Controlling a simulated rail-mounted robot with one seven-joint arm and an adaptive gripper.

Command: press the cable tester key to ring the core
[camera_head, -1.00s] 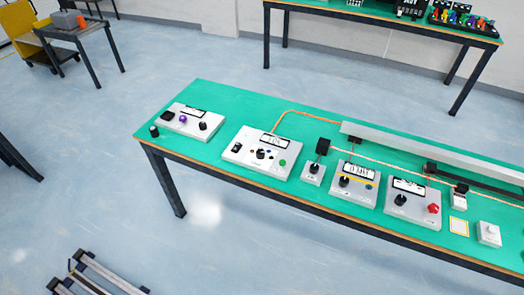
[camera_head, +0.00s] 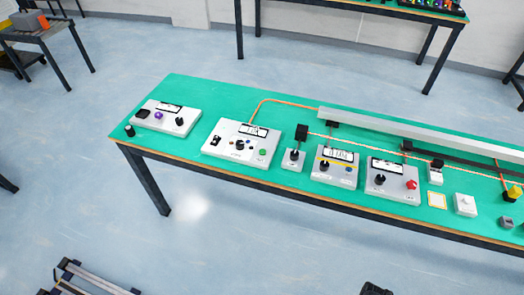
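Several light grey instrument boxes stand on a green-topped bench, and their labels are too small to read. A wide box (camera_head: 218,150) has a meter window, a black switch, a dark knob and a green button (camera_head: 262,152); an orange cable (camera_head: 272,101) runs from behind it. I cannot tell for sure which box is the cable tester. The left box (camera_head: 190,126) has a purple button (camera_head: 158,115) and a black knob. Another box (camera_head: 320,176) has a yellow strip and a blue button. One more box (camera_head: 398,196) has a red button (camera_head: 411,184). My gripper is not recognisable in view.
The green bench (camera_head: 200,92) has a grey trunking bar (camera_head: 400,123) along its rear. A small white block (camera_head: 465,204) and a yellow-framed card (camera_head: 437,199) lie to the right. A dark piece (camera_head: 375,289) shows at the bottom edge.

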